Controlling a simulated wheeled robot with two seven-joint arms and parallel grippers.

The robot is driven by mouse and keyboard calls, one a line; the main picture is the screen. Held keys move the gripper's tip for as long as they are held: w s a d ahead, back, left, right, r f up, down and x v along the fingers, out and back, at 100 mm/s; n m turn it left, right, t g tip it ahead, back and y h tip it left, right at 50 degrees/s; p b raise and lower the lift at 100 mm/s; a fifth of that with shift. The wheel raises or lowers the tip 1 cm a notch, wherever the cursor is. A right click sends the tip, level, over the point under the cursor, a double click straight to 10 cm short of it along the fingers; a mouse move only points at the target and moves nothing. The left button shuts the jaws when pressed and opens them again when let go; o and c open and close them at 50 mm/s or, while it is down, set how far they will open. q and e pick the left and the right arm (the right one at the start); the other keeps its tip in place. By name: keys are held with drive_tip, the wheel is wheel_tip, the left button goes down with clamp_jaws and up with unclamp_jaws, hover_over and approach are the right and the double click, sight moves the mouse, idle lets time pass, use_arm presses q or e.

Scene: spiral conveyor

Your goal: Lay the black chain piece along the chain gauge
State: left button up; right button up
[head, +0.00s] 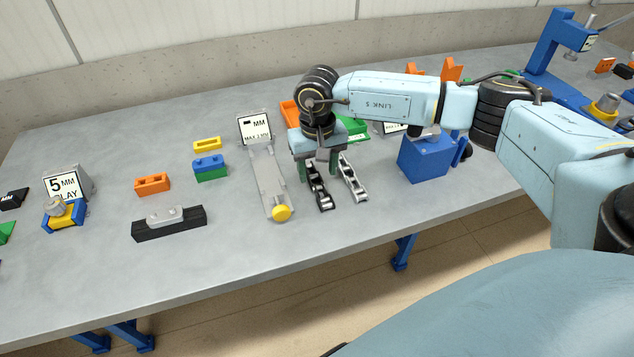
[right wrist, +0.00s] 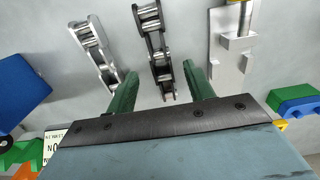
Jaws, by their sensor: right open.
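The black chain piece (head: 323,198) lies on the table, its far end hidden under my right gripper (head: 318,168). The right wrist view shows the black chain piece (right wrist: 152,38) between the two green fingers of the open right gripper (right wrist: 160,72), with space on both sides. The chain gauge (head: 267,178) is a long grey plate with a yellow knob, just left of the black chain, and nothing lies along it. The gauge (right wrist: 228,65) is at the right of the wrist view. My left gripper is not in view.
A silver chain piece (head: 353,180) lies close to the right of the black one. A blue block (head: 427,158) stands further right. A sign (head: 254,127) stands behind the gauge. Blue and green blocks (head: 210,168) lie left. The table in front of the gauge is clear.

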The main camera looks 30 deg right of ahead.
sight(317, 181)
drive_tip(key=shift+w+f, duration=0.1)
drive_tip(key=shift+f, duration=1.4)
drive_tip(key=shift+c, duration=0.4)
clamp_jaws()
